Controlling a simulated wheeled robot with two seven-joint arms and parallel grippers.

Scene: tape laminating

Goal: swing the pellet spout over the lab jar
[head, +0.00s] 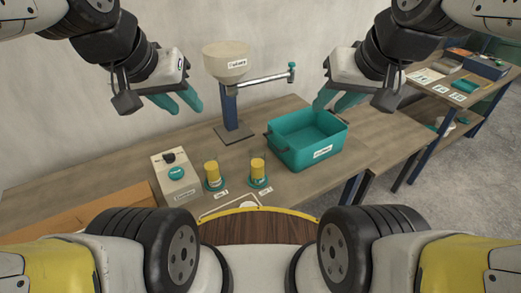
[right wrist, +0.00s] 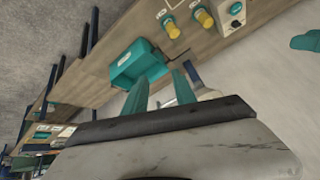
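The pellet hopper (head: 226,62) is a cream funnel on a dark blue post (head: 233,112). Its silver spout arm (head: 262,79) points right and ends in a teal tip (head: 291,69), above the back of the teal bin. Two yellow cylinders on teal bases, a left one (head: 212,175) and a right one (head: 257,169), stand on the table; their labels are too small to read, so I cannot tell which is the lab jar. My left gripper (head: 187,109) is open and empty, left of the hopper. My right gripper (head: 329,111) is open and empty near the bin; its fingers show apart in the right wrist view (right wrist: 159,79).
The teal bin (head: 335,135) stands right of the post. A control box (head: 175,181) with a teal button is at the left. A cardboard box edge (head: 85,211) lies front left. A shelf (head: 425,90) with items is at far right. Table room left of the post is clear.

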